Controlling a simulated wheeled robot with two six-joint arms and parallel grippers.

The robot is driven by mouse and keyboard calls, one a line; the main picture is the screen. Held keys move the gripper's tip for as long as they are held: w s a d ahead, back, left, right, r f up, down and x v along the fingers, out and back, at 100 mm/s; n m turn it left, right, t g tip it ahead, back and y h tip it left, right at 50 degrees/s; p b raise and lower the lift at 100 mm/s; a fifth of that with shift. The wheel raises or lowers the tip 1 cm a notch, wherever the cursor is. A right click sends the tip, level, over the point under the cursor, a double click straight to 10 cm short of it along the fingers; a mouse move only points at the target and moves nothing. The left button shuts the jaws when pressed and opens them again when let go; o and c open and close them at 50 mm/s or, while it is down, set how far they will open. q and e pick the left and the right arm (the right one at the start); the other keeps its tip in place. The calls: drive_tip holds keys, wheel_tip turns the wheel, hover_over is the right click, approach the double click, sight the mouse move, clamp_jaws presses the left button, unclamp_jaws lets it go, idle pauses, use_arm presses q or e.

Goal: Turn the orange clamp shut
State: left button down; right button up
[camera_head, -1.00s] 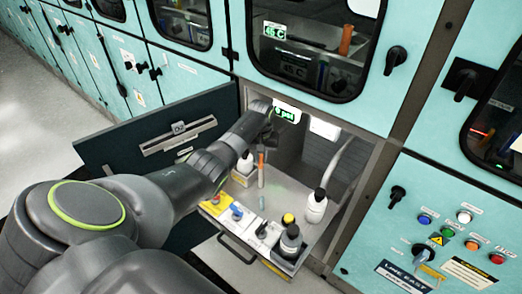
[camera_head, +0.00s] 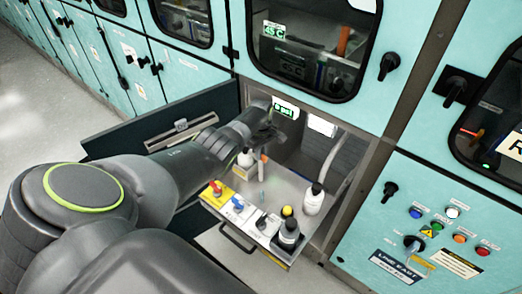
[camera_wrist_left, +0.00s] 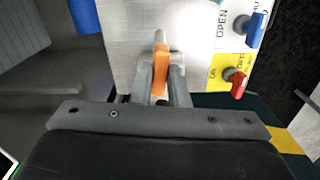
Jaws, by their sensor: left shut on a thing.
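The orange clamp (camera_wrist_left: 161,72) shows in the left wrist view as an orange handle between the two fingers of my left gripper (camera_wrist_left: 164,88), over a pale metal surface. The fingers are shut on it. In the head view my left gripper (camera_head: 268,134) reaches into the open compartment, and an orange upright piece (camera_head: 263,163) shows just below it. The gripper and wrist hide part of the clamp, so its exact angle is hard to tell. My right gripper is not in view.
The dark compartment door (camera_head: 120,152) stands open on the left. A grey hose (camera_head: 341,165) runs on the right.

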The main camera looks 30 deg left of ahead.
use_arm(q)
drive_tip(key=shift+n, duration=0.9)
drive_tip(key=c, duration=1.4)
unclamp_jaws()
drive_tip(key=shift+r, duration=0.1)
drive_tip(key=shift+r+p, duration=0.2)
drive_tip(key=shift+p, duration=0.15)
wheel_tip(320, 180, up, 6)
drive_tip(key=shift+p, duration=1.15)
wheel_tip(320, 180, up, 11)
drive_tip(key=shift+b, duration=0.45)
